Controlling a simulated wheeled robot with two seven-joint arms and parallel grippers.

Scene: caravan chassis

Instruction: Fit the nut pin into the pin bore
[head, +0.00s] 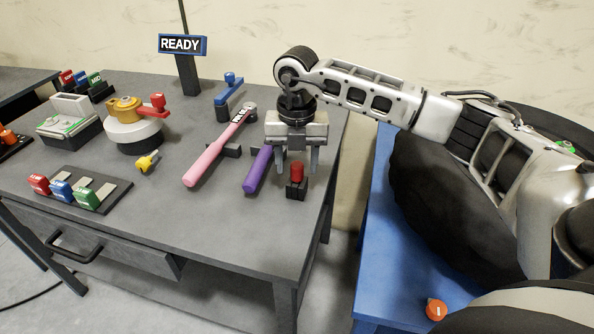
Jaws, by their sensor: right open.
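My right gripper (296,166) points down over the right end of the grey bench, its two fingers apart. A small red-topped piece (297,172) in a dark block (296,190) stands upright near the fingertips; I cannot tell whether they touch it. A small yellow piece (147,162) lies further left. I cannot tell for sure which of these is the nut pin. The pin bore is not clearly visible; a white round base with a yellow top (126,110) and red handle (157,104) stands at the left. My left gripper is not in view.
A pink-handled tool (208,162) and a purple-handled tool (257,171) lie left of the gripper. A blue-handled fixture (229,97) and a READY sign (183,45) stand behind. A tray of coloured blocks (101,187) lies front left. The bench's front middle is clear.

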